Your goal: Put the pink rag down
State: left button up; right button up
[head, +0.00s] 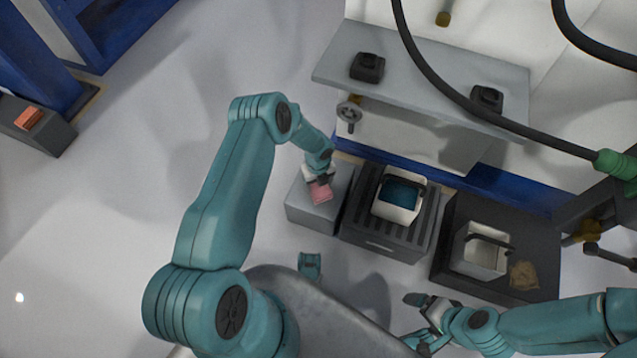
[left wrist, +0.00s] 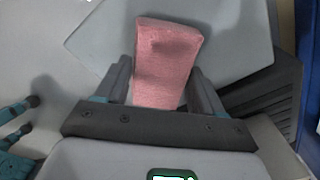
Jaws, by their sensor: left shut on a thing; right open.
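The pink rag (head: 320,192) is at my left gripper (head: 318,178), over the light grey box (head: 302,212) in the middle of the head view. In the left wrist view the rag (left wrist: 166,62) sits between the two fingers of my left gripper (left wrist: 162,85), which is shut on it. The grey box top (left wrist: 232,40) lies behind the rag there. I cannot tell whether the rag touches it. My right gripper (head: 425,318) is open and empty at the lower right, in front of the dark tray.
A slatted dark crate (head: 385,240) holds a white bucket (head: 398,205) with blue content. A dark tray (head: 540,245) holds another white bucket (head: 480,252) and a brown rag (head: 523,275). A grey shelf (head: 425,80) stands behind. A black hose (head: 440,90) hangs across the upper right.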

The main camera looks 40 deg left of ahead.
pick_arm(q)
jog(key=shift+r, duration=0.1)
jog(key=shift+w+f, duration=0.1)
jog(key=shift+f, duration=0.1)
jog(key=o, duration=1.1)
jog(key=shift+r, duration=0.1)
